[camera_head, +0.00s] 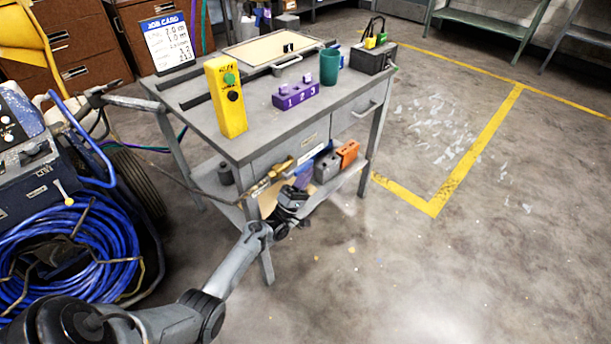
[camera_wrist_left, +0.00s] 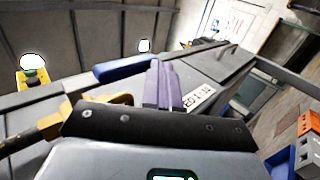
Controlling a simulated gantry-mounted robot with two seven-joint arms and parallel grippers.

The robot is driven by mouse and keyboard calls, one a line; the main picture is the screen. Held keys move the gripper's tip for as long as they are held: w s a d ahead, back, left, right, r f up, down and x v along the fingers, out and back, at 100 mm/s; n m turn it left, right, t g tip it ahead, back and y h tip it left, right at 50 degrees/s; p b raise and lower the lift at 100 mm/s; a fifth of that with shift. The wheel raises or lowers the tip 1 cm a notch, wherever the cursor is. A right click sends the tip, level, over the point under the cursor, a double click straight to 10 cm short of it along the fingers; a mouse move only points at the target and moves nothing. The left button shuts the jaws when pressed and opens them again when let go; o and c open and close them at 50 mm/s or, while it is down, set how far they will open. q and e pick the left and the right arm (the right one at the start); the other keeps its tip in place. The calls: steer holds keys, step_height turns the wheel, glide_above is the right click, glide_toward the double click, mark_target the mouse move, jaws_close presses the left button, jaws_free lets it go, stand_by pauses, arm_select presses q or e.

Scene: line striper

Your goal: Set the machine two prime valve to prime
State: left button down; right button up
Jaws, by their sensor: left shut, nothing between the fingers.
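A blue-framed machine (camera_head: 30,150) with a coiled blue hose stands at the left in the head view. A small lever with a pale yellow handle (camera_head: 62,188) sticks out of its side. I cannot tell whether this lever is the prime valve, or which machine is number two. My left gripper (camera_head: 303,179) is at the front of the grey workbench, beside a brass-coloured fitting (camera_head: 270,177), well right of that machine. Its fingers are together and empty; they show purple-tinted in the left wrist view (camera_wrist_left: 162,85). My right gripper is out of view.
The right floor is open.

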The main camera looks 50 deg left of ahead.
arm_select(q)
step_height(320, 180, down, 14)
steer(key=b, duration=0.7)
stand_by(0.4)
